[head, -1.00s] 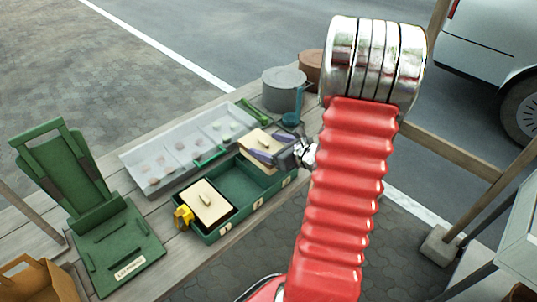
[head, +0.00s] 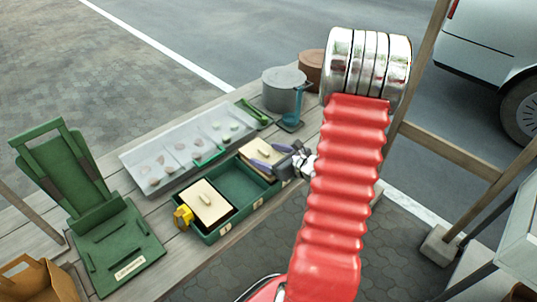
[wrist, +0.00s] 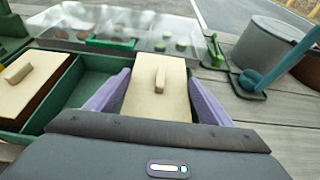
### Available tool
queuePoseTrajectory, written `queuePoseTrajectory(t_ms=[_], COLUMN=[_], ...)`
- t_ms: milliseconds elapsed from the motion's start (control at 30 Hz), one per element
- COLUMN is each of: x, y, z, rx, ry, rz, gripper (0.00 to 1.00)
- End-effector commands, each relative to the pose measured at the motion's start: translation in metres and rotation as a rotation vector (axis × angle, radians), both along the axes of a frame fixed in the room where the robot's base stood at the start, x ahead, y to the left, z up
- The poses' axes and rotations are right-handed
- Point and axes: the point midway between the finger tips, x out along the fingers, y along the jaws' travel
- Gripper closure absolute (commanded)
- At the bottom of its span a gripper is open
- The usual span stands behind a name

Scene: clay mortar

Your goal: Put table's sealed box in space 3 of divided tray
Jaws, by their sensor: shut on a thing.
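The sealed box (head: 264,154) has a cream lid with a knob and sits between the purple fingers of my gripper (head: 268,160). In the wrist view its lid (wrist: 158,98) lies between the two fingers (wrist: 157,100), which are shut on it. The box is at the right end of the green divided tray (head: 226,228), over or inside the space there; its lower part is hidden, so I cannot tell whether it touches the floor. The middle space (head: 238,187) is empty. A similar cream-lidded box (head: 205,207) fills the left space.
A pale sectioned tray (head: 160,152) with small lumps lies behind. A grey pot (head: 284,92) and a blue ladle on a stand (head: 291,122) are at the back right. A yellow item (head: 183,217) touches the tray's left end. A green folding stand (head: 125,250) is at left.

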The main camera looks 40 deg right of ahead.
Motion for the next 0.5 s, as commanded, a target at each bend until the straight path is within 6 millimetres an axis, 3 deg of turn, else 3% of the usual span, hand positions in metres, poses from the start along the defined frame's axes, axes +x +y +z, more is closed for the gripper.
queuePoseTrajectory(t_ms=[500], x=[0.0], y=[-0.0003], z=[-0.009], rx=[0.0], ry=[0.0], rz=[-0.001], gripper=[0.67])
